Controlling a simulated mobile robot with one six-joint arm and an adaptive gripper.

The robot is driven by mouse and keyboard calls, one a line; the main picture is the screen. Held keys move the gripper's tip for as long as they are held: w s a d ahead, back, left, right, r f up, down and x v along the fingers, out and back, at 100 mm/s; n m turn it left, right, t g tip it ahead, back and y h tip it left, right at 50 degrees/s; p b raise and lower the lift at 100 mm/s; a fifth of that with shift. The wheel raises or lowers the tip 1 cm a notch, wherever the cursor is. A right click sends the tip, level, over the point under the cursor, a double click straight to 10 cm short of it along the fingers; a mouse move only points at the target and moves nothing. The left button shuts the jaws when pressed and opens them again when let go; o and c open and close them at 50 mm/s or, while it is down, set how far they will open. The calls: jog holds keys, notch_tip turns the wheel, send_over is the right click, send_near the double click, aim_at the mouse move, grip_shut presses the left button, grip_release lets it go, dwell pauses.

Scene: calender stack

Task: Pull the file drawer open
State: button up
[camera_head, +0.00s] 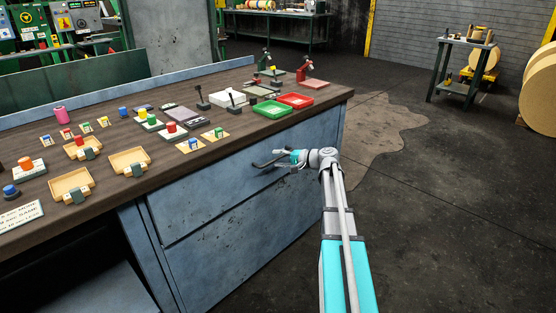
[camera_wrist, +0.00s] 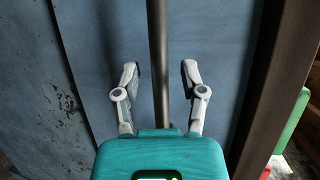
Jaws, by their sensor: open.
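The file drawer (camera_head: 205,187) is the upper blue-grey front of the workbench, and its face looks flush with the bench. Its dark bar handle (camera_head: 262,164) sticks out toward the right part of the front. In the wrist view the handle (camera_wrist: 157,45) runs as a bar between my fingers, in front of the blue drawer face (camera_wrist: 90,60). My gripper (camera_wrist: 160,76) is open, with one finger on each side of the bar and gaps visible. In the head view my gripper (camera_head: 279,156) is at the handle, and its fingertips are hard to make out.
The wooden bench top (camera_head: 190,155) above the drawer carries a green tray (camera_head: 271,110), a red tray (camera_head: 295,100) and several small parts. A second blue panel (camera_head: 215,255) lies below the drawer. The floor (camera_head: 440,220) right of the bench is clear.

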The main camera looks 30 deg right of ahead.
grip_shut()
jog(key=shift+a, duration=0.2)
jog(key=shift+s+d, duration=0.15)
jog(key=shift+s, duration=0.05)
